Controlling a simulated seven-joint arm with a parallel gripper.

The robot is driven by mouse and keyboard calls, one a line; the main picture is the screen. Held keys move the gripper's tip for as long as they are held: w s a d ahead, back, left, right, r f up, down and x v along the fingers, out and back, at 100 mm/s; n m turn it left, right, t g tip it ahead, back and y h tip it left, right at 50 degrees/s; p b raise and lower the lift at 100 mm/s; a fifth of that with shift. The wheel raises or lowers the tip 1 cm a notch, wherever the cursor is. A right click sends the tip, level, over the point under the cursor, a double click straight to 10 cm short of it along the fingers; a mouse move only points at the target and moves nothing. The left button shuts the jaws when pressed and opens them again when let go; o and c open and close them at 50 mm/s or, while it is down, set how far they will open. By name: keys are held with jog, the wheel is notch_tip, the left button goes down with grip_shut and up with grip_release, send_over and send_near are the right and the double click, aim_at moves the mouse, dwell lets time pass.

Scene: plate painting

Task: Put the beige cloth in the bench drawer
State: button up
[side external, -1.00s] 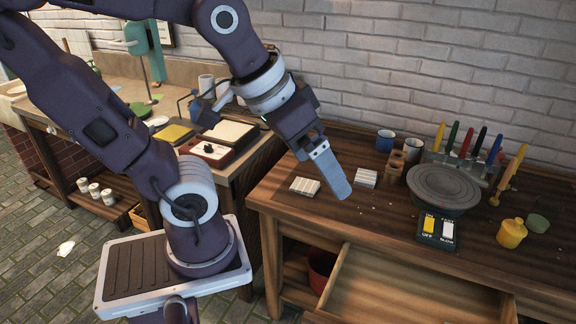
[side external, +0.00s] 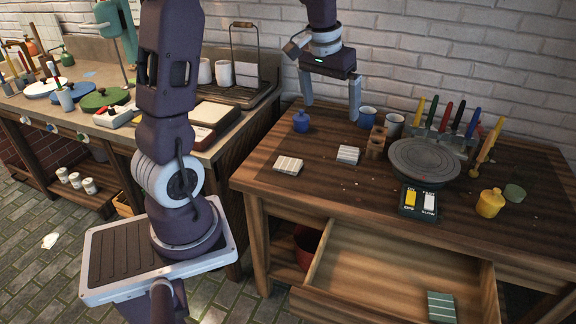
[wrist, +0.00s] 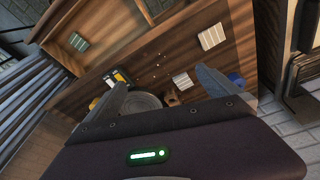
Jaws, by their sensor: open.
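The beige cloth (side external: 288,165), a flat striped square, lies on the bench top near its front left corner. It also shows in the wrist view (wrist: 211,36). The bench drawer (side external: 375,275) is pulled open below the bench top. A folded green cloth (side external: 441,307) lies in it, and it shows in the wrist view too (wrist: 79,41). My gripper (side external: 331,110) is open and empty, raised above the back left of the bench, behind and apart from the beige cloth.
A pale grey striped cloth (side external: 348,154) lies right of the beige one. A blue lidded pot (side external: 301,121), blue mug (side external: 367,117) and wooden block (side external: 376,142) stand behind. A pottery wheel (side external: 424,160), switch box (side external: 418,202) and yellow pot (side external: 490,203) are to the right.

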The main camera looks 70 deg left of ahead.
jog(key=w+a+f+n+g, duration=0.1)
jog(key=w+a+f+n, duration=0.1)
jog(key=a+f, duration=0.55)
jog(key=n+g, duration=0.1)
jog(key=n, duration=0.1)
send_over(289, 161)
jog(key=shift+h, duration=0.4)
jog(key=f, duration=1.5)
jog(key=shift+w+d, duration=0.1)
jog(key=shift+d, duration=0.25)
jog(key=f, duration=0.7)
jog(key=shift+s+a, duration=0.2)
jog(key=shift+a, duration=0.05)
